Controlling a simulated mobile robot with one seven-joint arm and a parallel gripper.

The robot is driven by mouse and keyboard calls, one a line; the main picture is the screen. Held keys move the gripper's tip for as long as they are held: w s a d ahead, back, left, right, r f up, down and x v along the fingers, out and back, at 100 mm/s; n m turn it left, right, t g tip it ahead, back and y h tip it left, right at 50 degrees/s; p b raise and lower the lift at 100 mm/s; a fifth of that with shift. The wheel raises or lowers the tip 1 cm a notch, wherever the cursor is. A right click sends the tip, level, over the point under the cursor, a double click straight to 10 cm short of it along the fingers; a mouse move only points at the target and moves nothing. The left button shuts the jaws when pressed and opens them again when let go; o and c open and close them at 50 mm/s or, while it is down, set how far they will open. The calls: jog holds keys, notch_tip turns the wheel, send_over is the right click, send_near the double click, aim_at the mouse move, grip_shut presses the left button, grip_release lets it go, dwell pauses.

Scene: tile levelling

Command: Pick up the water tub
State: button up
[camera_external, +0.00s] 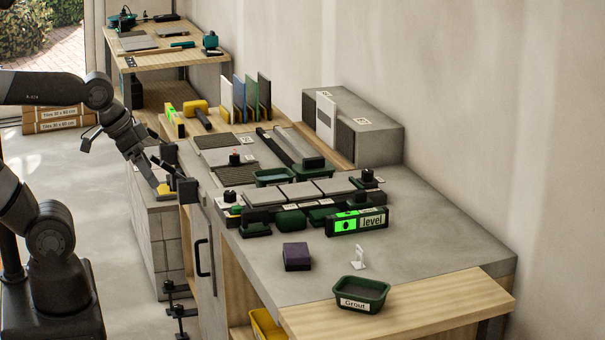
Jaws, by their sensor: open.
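No tub in view is readably labelled as water, so I cannot tell which one is the water tub. One dark green tub (274,177) sits mid-bench behind the row of grey tiles. Other small dark green pieces, perhaps tubs, sit along the near side of the tiles, partly hidden. A green tub labelled Grout (361,294) stands at the bench's near end. My gripper (179,172) is open at the left edge of the bench, apart from all the tubs. Its jaws look empty, though they are small and dark here.
The grey workbench (440,235) holds a row of tiles (300,192), a green-lit level (357,221), a purple block (296,256) and a small white piece (359,258). A grey box (375,130) stands by the wall. The bench's right front is clear.

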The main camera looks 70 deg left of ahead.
jog(key=w+a+r, duration=0.2)
jog(key=w+a, duration=0.1)
jog(key=w, duration=0.3)
jog(key=w+a+r, duration=0.1)
jog(key=w+a, duration=0.1)
jog(key=w, duration=0.4)
jog(key=g, duration=0.1)
send_over(274, 176)
jog(key=s+d, duration=0.2)
jog(key=s, duration=0.1)
jog(key=f, duration=1.7)
jog(key=shift+w+d+f, duration=0.15)
jog(key=shift+d+f, duration=0.05)
jog(key=shift+f, duration=0.05)
jog(key=shift+s+d+x, duration=0.1)
jog(key=shift+d+x, duration=0.05)
jog(key=shift+x, duration=1.25)
jog(key=shift+s+d+x, duration=0.1)
jog(key=shift+s+x, duration=0.05)
jog(key=shift+x, duration=1.2)
jog(key=shift+f, duration=0.35)
